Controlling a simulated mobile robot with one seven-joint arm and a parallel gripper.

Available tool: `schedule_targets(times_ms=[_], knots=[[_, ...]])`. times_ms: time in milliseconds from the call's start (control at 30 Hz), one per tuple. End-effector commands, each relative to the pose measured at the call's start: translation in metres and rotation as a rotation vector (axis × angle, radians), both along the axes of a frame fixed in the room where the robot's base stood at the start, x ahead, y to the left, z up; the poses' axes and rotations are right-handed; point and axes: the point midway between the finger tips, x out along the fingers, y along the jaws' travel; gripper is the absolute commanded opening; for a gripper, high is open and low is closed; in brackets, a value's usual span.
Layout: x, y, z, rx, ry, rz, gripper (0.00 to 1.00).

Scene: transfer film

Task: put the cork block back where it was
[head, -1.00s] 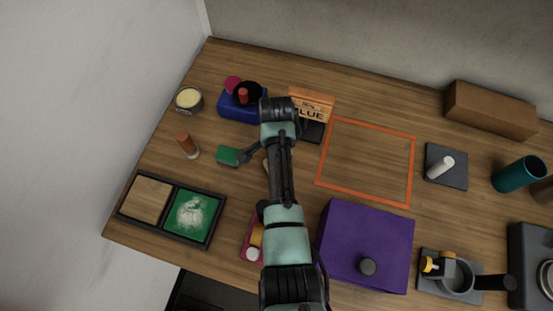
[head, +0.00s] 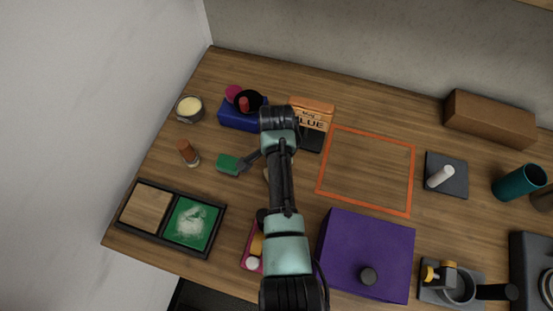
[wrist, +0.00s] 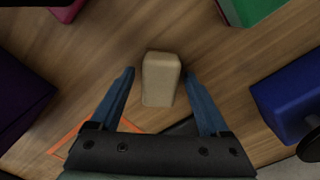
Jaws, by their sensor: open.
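The cork block (wrist: 161,80) is a pale tan, rounded block on the wooden table in the wrist view. My gripper (wrist: 158,73) is open, its two blue fingers on either side of the block, with a gap visible on each side. In the head view my gripper is hidden behind my own arm, and only a small tan edge (head: 266,174) shows beside the arm. I cannot tell how high the fingers are above the table.
An orange outlined square (head: 325,165) lies empty right of my arm. A purple box (head: 365,245), pink tray (head: 247,262), green-headed brush (head: 229,164), blue box (head: 237,121) and orange glue box (head: 312,108) stand around the block. A two-part tray (head: 165,237) is at left.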

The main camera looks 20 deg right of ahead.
Motion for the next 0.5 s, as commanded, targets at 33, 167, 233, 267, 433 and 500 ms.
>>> schedule_targets(times_ms=[33,167,233,267,433,500], knots=[[0.001,0.000,0.007,-0.001,-0.004,0.000,0.79],[0.001,0.000,0.031,-0.002,-0.005,0.001,0.79],[0.002,0.000,0.047,-0.002,-0.006,0.001,0.79],[0.002,0.000,0.054,-0.003,-0.007,0.001,0.79],[0.001,0.000,0.088,-0.002,-0.006,0.001,0.79],[0.001,0.000,0.098,-0.002,-0.005,0.001,0.79]])
